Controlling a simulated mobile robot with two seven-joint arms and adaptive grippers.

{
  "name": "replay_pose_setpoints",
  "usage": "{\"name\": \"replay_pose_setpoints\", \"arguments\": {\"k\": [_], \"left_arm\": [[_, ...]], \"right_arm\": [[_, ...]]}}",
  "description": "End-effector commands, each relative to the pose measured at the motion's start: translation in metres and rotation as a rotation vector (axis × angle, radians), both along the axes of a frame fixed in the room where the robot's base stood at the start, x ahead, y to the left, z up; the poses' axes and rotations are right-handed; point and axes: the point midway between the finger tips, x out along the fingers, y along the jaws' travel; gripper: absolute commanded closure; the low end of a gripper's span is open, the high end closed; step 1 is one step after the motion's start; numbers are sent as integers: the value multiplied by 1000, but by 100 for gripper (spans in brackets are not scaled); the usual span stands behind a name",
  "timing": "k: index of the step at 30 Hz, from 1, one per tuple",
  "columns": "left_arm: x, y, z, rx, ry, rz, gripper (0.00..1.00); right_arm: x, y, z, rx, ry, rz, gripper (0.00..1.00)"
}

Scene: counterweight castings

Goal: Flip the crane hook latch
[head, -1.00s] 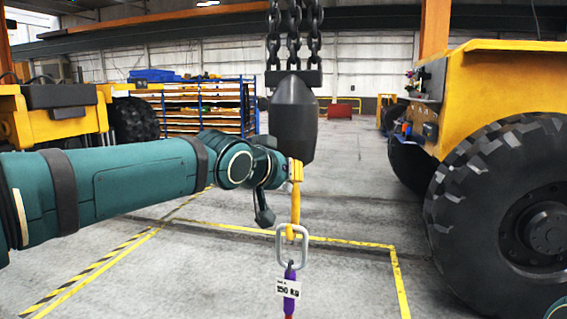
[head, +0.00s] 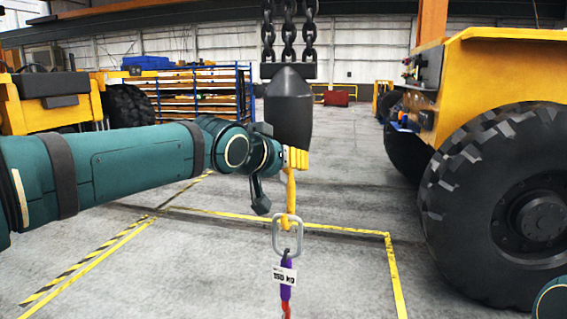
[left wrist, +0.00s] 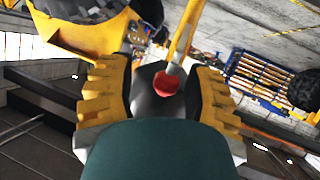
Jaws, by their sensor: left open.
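The yellow crane hook (head: 291,198) hangs below a dark hook block (head: 289,105). It also shows in the left wrist view (left wrist: 185,35). A grey lever with a red end (left wrist: 167,84), which looks like the latch, lies between my left gripper's fingers in the left wrist view. My left gripper (head: 296,158) is open at the top of the hook, with yellow fingers on both sides of the lever (left wrist: 163,80). Contact cannot be told. In the head view the gripper hides the lever. My right gripper is not in view.
A metal link (head: 300,238) hangs in the hook, with a purple sling (head: 286,291) and a white weight tag (head: 284,275) below. A yellow vehicle with a large wheel (head: 515,205) stands at the right. A blue rack (head: 200,95) stands behind. The marked floor around is open.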

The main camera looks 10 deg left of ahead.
Motion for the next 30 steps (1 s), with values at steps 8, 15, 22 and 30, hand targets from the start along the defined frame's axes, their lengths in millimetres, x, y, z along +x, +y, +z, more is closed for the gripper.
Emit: {"name": "replay_pose_setpoints", "arguments": {"k": [8, 15, 22, 30], "left_arm": [[-26, 9, 12, 0, -2, 1, 48], [-69, 24, 33, -2, -4, 1, 48], [-97, 33, 45, -1, -3, 1, 48], [-105, 35, 49, -1, -2, 0, 48]], "right_arm": [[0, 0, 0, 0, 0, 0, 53], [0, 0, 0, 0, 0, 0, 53], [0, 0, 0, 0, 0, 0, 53], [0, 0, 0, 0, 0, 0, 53]]}}
